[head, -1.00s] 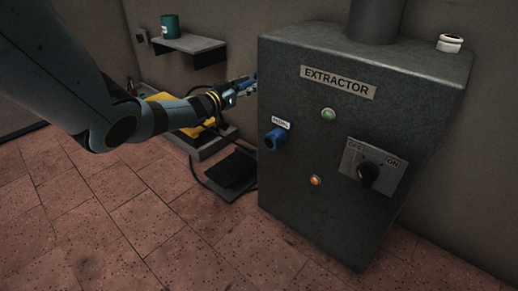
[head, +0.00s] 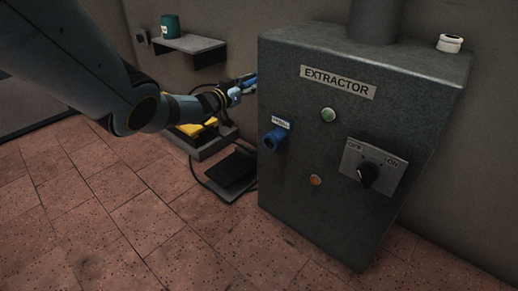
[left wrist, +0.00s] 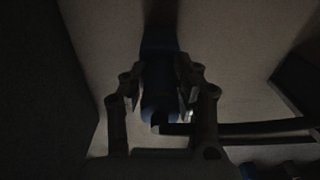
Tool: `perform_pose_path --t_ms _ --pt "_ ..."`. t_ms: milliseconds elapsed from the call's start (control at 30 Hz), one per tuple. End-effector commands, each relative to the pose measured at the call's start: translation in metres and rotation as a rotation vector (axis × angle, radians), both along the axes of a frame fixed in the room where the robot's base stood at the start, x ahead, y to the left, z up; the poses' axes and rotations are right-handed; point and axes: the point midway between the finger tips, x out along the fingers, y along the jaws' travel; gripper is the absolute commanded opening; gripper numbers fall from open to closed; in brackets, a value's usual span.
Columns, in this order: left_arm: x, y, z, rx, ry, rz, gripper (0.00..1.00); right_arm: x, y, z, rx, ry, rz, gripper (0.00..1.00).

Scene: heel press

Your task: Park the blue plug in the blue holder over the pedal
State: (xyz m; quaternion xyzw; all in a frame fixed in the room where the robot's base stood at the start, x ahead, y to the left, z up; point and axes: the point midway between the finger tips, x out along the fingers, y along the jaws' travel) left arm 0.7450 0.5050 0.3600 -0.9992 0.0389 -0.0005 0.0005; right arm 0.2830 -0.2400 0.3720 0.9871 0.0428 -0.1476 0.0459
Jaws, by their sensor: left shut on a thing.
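My left gripper (head: 240,90) is close to the left side of the extractor cabinet, above the pedal. It is shut on the blue plug (left wrist: 158,100), which shows dark between the fingers in the left wrist view. A dark cable (left wrist: 260,128) runs off to the right there. The black pedal (head: 233,170) lies on the floor left of the cabinet. A blue socket (head: 274,139) with a small label sits on the cabinet front, with nothing plugged in that I can see. I cannot make out the blue holder apart from the plug and gripper. My right gripper is not in view.
The grey extractor cabinet (head: 300,200) has a green lamp (head: 328,115), an orange lamp (head: 315,180) and a rotary switch (head: 368,173). A wall shelf (head: 195,46) holds a teal cup (head: 169,26). A yellow object (head: 196,128) lies behind my arm. The tiled floor in front is clear.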

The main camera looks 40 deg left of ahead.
Motion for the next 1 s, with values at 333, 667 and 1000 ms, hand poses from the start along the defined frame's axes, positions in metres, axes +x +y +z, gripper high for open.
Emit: perform_pose_path --t_ms 333,667,1000 --pt "0.002 0.0 0.0 0.0 0.0 0.0 0.55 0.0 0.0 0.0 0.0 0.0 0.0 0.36" --pt "-0.001 0.001 -0.001 0.001 0.002 0.001 0.55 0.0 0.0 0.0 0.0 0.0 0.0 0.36" --pt "-0.045 0.004 -0.002 0.003 0.004 -0.001 0.55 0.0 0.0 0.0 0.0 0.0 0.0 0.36"
